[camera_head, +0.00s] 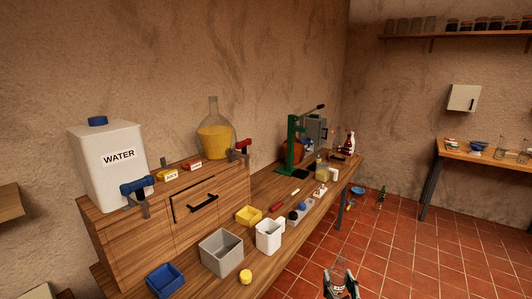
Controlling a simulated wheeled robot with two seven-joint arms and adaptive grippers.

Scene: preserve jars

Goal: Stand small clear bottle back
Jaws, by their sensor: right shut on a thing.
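My right gripper (341,288) shows at the bottom edge, right of the wooden bench and above the tiled floor. It is shut on a see-through thing that looks like the small clear bottle (340,270). The bottle is faint against the red tiles, so its outline and tilt are hard to tell. My left gripper is not in view.
A white water tank (108,165) stands on the drawer unit at left. Open floor lies right.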

